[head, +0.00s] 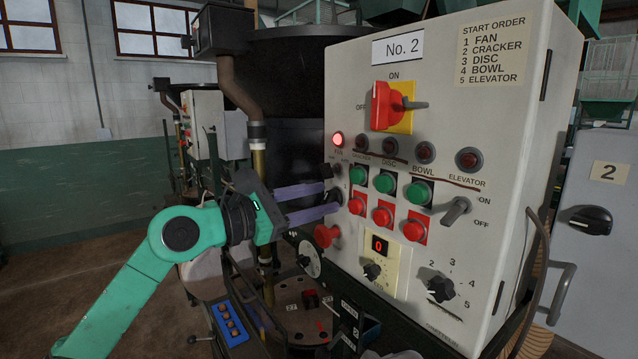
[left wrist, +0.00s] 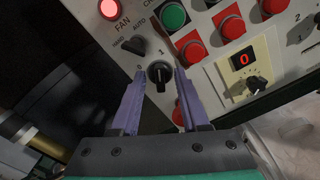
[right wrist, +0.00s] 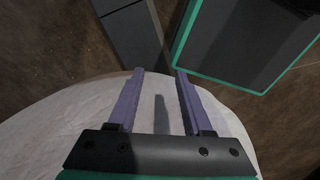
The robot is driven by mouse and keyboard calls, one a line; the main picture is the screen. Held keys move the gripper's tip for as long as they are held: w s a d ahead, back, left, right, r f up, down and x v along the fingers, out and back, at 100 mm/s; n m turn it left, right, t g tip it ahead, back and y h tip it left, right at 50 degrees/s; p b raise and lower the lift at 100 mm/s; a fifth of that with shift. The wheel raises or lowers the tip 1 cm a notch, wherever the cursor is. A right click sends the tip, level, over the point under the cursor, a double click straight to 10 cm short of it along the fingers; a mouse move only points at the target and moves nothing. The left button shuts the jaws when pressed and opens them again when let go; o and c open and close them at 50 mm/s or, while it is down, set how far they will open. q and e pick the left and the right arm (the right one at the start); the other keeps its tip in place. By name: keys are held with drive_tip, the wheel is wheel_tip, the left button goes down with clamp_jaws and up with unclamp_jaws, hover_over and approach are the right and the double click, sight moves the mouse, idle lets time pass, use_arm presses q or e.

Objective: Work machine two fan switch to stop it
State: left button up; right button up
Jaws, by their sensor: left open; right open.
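The machine two control panel (head: 480,130), a pale box marked "No. 2", fills the right half of the head view. Its FAN lamp (head: 337,139) glows red; it also shows in the left wrist view (left wrist: 108,8). Below the lamp is a black HAND/AUTO knob (left wrist: 134,46), and lower a black rotary switch (left wrist: 158,74) with a pale pointer mark, in the fan column. My left gripper (head: 330,199) is open at the panel's left edge, its purple fingers on either side of the lower switch; contact cannot be told. My right gripper (right wrist: 160,74) is open and empty, pointing down.
The panel also carries a red main switch (head: 392,106), several green and red buttons, a grey ON/OFF lever (head: 456,210) and a red digit display (head: 380,246). A grey cabinet (head: 597,200) stands right. A pale rounded surface (right wrist: 85,125) lies below my right gripper.

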use_arm(q)
clamp_jaws()
drive_tip(key=shift+w+n, duration=0.1)
drive_tip(key=shift+n, duration=0.3)
drive_tip(key=n, duration=0.2)
drive_tip(key=shift+r+n, duration=0.1)
drive_tip(key=shift+n, duration=0.2)
drive_tip(key=n, duration=0.2)
drive_tip(key=n+p, duration=0.1)
drive_tip(key=n, duration=0.2)
drive_tip(key=n+p, duration=0.1)
drive_tip(key=n, duration=0.2)
drive_tip(key=shift+w+a, duration=0.2)
drive_tip(key=shift+w, duration=0.05)
drive_tip(key=shift+n, duration=0.4)
